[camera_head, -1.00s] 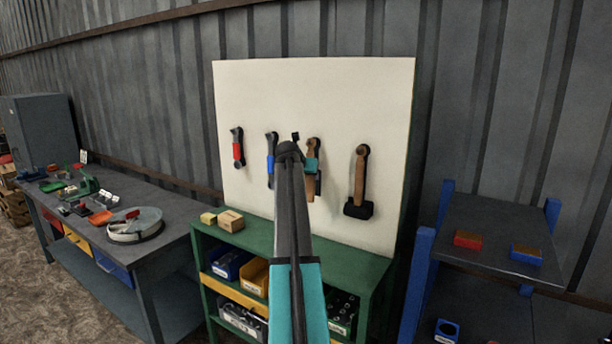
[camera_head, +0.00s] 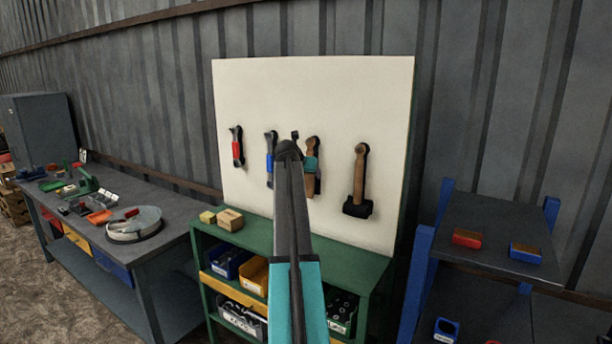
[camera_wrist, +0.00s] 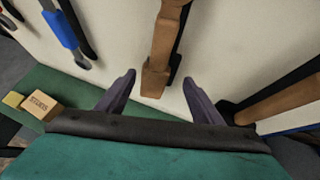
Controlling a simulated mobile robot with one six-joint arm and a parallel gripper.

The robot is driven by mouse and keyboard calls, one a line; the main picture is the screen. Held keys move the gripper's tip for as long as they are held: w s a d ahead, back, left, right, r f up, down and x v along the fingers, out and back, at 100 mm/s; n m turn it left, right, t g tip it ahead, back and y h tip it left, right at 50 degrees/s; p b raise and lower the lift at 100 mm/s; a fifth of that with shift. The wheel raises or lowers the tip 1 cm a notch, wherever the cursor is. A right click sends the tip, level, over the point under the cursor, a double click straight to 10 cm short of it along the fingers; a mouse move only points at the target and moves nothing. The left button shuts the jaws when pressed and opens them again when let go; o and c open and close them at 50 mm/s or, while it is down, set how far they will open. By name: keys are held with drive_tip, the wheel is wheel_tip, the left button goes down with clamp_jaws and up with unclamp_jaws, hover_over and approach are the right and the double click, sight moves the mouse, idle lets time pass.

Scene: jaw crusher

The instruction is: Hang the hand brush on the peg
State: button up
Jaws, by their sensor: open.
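The hand brush, with a brown wooden body, hangs upright against the pale board, its upper end level with the tops of the other tools (camera_head: 312,144). In the wrist view its lower part (camera_wrist: 160,60) shows, with a dark edge on its right. Its top is out of the wrist view, and the peg is hidden behind it. My gripper (camera_wrist: 158,82) is open, its two dark fingers on either side of the brush's lower end, with gaps on both sides. In the head view my arm hides most of the gripper and part of the brush.
A red-handled tool (camera_head: 238,148), a blue-handled tool (camera_head: 271,160) and a wooden-handled hammer (camera_head: 359,180) hang beside the brush. The green bench (camera_head: 262,236) below carries small boxes (camera_head: 230,219). A blue-posted shelf (camera_head: 490,235) stands at the right.

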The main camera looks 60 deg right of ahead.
drive_tip(key=b+v, duration=0.4)
drive_tip(key=v, duration=0.9)
drive_tip(key=shift+a+r, duration=0.25)
drive_tip(key=shift+a, duration=0.05)
idle(0.3)
